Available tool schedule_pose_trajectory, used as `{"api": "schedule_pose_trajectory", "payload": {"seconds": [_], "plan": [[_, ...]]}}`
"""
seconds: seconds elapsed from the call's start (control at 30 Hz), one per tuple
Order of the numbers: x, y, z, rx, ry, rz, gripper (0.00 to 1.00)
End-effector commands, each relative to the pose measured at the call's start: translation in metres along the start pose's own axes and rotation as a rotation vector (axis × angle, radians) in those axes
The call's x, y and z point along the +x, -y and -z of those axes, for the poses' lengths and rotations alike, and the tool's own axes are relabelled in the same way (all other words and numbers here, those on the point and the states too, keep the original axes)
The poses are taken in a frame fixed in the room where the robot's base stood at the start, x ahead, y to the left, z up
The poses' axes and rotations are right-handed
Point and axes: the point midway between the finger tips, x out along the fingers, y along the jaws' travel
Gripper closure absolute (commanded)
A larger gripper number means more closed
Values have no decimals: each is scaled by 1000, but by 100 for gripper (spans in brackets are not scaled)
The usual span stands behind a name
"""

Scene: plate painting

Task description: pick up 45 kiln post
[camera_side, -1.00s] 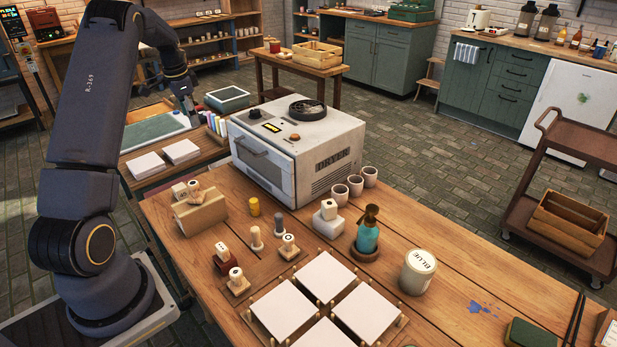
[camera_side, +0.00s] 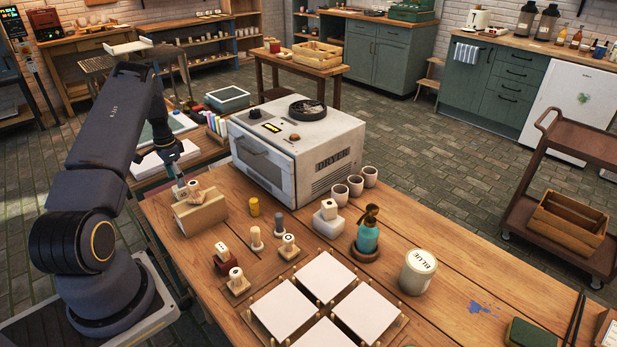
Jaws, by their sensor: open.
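My gripper (camera_side: 178,180) is small in this view and points down, just behind the left end of a beige folded block (camera_side: 202,213). Small pale blocks (camera_side: 193,186) sit on top of that block, close to the fingertips. I cannot tell whether the gripper touches them. No readable 45 shows, so I cannot tell which piece is the 45 kiln post. Small upright pieces stand to the right on the table: a yellow cylinder (camera_side: 254,206), a grey peg (camera_side: 279,224) and a pale-based peg (camera_side: 257,238).
A white dryer (camera_side: 320,150) stands behind the table items. Stamps (camera_side: 288,246), cups (camera_side: 355,185), a teal bottle (camera_side: 368,235), a BLUE tin (camera_side: 418,270) and white tiles (camera_side: 325,277) occupy the table.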

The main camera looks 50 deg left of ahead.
Motion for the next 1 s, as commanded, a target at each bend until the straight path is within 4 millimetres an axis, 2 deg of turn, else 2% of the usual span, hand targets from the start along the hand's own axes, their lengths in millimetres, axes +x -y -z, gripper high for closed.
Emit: {"api": "schedule_pose_trajectory", "payload": {"seconds": [0.2, 0.3, 0.57, 1.0], "plan": [[35, 0, 1, -1, 3, -2, 29], [46, 0, 1, 1, 1, -1, 29], [49, 1, 2, 0, -1, 1, 29], [49, 1, 2, 0, 0, 0, 73]]}}
